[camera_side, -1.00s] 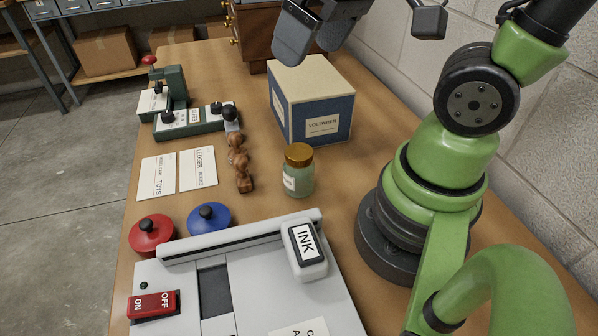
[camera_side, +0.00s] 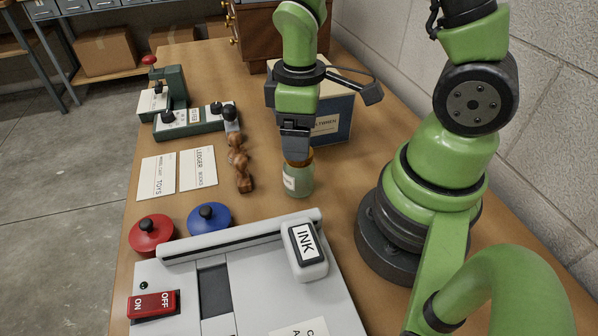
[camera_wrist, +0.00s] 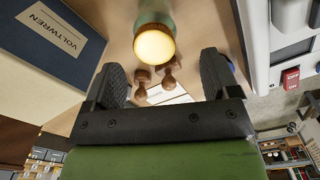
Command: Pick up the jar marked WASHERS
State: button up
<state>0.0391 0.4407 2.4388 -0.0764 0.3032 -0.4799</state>
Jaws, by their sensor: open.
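A pale green glass jar (camera_side: 299,184) with a gold lid stands upright on the wooden table; the writing on its label is too small to read. My gripper (camera_side: 297,156) points down right above it in the side view and hides most of the lid. In the wrist view, my gripper (camera_wrist: 163,72) has its two dark fingers spread wide with nothing between them. The gold lid (camera_wrist: 154,45) shows beyond the fingertips, roughly in line with the gap. I cannot tell the exact height left between fingers and lid.
A blue VOLTWREN box (camera_side: 338,115) stands close behind the jar. Red (camera_side: 151,234) and blue (camera_side: 209,219) lidded pots stand front left.

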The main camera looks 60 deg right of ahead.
aim_at(299, 171)
jog(key=shift+w+d+f, duration=0.1)
jog(key=shift+d+f, duration=0.1)
jog(key=shift+f, duration=1.1)
jog(key=shift+d+f, duration=0.15)
jog(key=shift+f, duration=1.15)
jog(key=c, duration=1.3)
jog(key=shift+r, duration=0.1)
